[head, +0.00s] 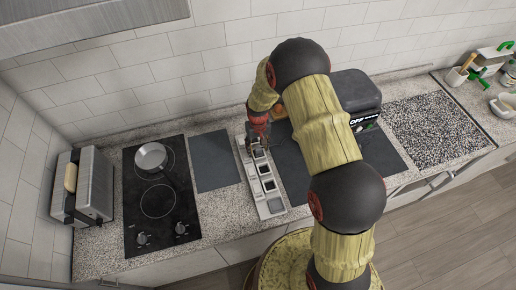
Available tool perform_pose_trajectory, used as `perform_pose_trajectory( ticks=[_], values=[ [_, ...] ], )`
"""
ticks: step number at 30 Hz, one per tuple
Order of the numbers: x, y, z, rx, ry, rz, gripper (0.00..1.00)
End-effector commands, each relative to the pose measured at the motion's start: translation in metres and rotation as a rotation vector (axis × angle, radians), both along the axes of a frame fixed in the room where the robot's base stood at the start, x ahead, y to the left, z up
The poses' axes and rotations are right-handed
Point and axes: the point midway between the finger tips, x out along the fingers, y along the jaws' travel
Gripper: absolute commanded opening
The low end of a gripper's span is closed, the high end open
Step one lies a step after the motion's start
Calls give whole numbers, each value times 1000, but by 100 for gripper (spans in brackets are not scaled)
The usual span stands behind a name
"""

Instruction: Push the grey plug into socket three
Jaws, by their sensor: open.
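A long light-grey strip with several sockets in a row (258,188) lies on the counter, running from the back toward the front edge. Dark square openings show along its middle, and a lighter grey square (275,205) is at its front end. My gripper (257,146) is open above the far end of the strip, pointing down. Its fingers are small and partly merge with the strip, so I cannot tell if they touch anything. I cannot make out the grey plug for certain; the gripper and arm cover the strip's far end. Socket numbers are not readable.
A cooktop with a pot (151,156) and a toaster (94,186) are at left. A dark mat (214,160) lies left of the strip. A black machine marked OFF (356,97) stands behind my arm. A speckled panel (436,125) and green-handled items (487,62) are at right.

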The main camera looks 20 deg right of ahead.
Motion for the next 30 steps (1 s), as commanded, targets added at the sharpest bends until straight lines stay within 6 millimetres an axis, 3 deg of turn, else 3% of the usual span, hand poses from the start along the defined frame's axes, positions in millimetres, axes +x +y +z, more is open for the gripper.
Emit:
perform_pose_trajectory(
  ticks=[15, 21, 30],
  values=[
    [2, 0, 94, 0, -4, 0, 48],
    [1, 0, 112, 0, -2, 0, 48],
    [-1, 0, 114, 0, 7, 0, 48]
  ],
)
